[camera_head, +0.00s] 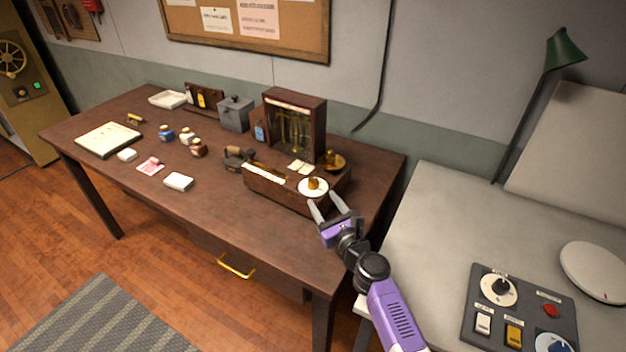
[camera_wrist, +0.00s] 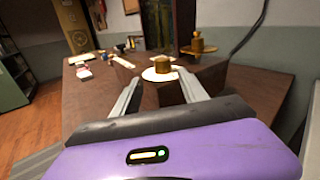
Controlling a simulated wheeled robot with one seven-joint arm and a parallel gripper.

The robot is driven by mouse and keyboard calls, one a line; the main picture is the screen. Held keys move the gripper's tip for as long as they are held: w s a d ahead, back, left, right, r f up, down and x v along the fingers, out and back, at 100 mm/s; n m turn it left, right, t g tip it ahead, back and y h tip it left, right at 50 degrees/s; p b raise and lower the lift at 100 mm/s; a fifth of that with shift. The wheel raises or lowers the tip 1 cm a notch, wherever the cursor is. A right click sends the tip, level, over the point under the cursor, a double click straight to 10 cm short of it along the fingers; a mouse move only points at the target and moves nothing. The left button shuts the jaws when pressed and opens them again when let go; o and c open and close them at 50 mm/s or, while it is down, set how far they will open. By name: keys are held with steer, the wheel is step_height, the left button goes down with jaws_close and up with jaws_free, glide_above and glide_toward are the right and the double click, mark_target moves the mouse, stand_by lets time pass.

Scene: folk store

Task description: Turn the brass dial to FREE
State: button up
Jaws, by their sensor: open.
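The brass dial (camera_head: 315,183) is a small knob on a round white plate (camera_head: 304,189), set on the right part of a low wooden box (camera_head: 285,198) on the desk. In the wrist view the dial (camera_wrist: 157,66) is straight ahead, between and beyond my fingertips. My gripper (camera_head: 325,203) is open and empty, just in front of the dial and apart from it. Its two fingers also show in the wrist view (camera_wrist: 158,88). No lettering on the plate is readable, so I cannot tell which mark the dial points to.
A second brass piece (camera_head: 335,161) sits behind the dial, beside a tall glass-fronted wooden case (camera_head: 294,125). A dark round object (camera_head: 237,157) and small bottles stand to the left. A grey bench (camera_head: 440,215) with a switch panel (camera_head: 480,318) is at right. The desk's front is clear.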

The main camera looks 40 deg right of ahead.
mark_target(315, 184)
steer(key=shift+w+d+r+m, duration=0.45)
steer(key=shift+w+r+m, duration=0.05)
steer(key=shift+w, duration=0.15)
steer(key=shift+b+x, duration=0.85)
steer(key=shift+x, duration=2.95)
steer(key=shift+c, duration=0.4)
jaws_close()
